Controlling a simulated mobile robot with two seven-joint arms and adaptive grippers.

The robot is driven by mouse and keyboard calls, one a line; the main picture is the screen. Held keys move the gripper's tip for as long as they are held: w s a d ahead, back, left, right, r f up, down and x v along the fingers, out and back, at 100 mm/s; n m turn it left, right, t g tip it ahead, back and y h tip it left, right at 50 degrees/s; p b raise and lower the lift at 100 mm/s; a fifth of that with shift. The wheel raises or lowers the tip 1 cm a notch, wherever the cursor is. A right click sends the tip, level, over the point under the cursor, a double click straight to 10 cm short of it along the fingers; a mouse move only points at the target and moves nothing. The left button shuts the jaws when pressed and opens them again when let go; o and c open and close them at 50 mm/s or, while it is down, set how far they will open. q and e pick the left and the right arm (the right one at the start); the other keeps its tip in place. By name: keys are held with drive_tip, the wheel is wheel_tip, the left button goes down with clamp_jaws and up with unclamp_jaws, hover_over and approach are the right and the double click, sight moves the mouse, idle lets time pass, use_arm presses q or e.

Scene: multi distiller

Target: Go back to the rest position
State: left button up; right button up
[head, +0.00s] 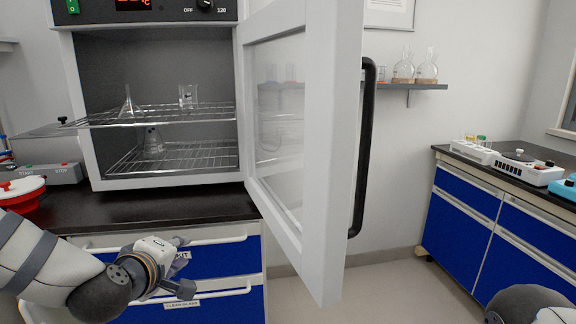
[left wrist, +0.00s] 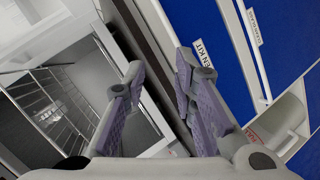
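My left gripper (head: 183,274) is at the lower left of the head view, in front of the blue drawers (head: 215,260) and below the counter edge. In the left wrist view its two purple-padded fingers (left wrist: 160,72) stand apart with nothing between them, so it is open and empty. Part of my right arm shows at the lower right corner of the head view; its gripper is out of sight. The oven (head: 75,110) stands on the black counter with its glass door (head: 322,150) swung wide open toward me.
Glass vessels stand on the oven's wire racks (head: 205,115). A red pot (head: 22,198) is at the left. A wall shelf (head: 425,87) holds flasks. A second blue-drawer counter (head: 470,215) with devices stands at the right. Floor shows between the open door and that counter.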

use_arm(q)
drive_tip(key=s+d+f+m+g+h, duration=0.15)
drive_tip(key=s+f+m+g, duration=0.25)
drive_tip(key=s+f, duration=0.75)
drive_tip(key=s+d+f+m+g, duration=0.3)
drive_tip(key=s+f+m+g, duration=0.15)
drive_tip(key=s+f, duration=0.75)
drive_tip(key=s+a+f+m+g, duration=0.1)
drive_tip(key=s+m+g, duration=0.1)
drive_tip(key=s, duration=1.1)
drive_tip(key=s+a+f+m+g+y+p, duration=0.1)
drive_tip(key=s+g, duration=0.4)
drive_tip(key=s, duration=0.7)
drive_tip(key=shift+s+a+f+m+p, duration=0.35)
drive_tip(key=shift+a+m, duration=0.1)
drive_tip(key=shift+m, duration=0.3)
use_arm(e)
drive_tip(key=shift+w+r+t, duration=0.5)
drive_tip(key=shift+w+r, duration=0.6)
drive_tip(key=shift+r, duration=0.05)
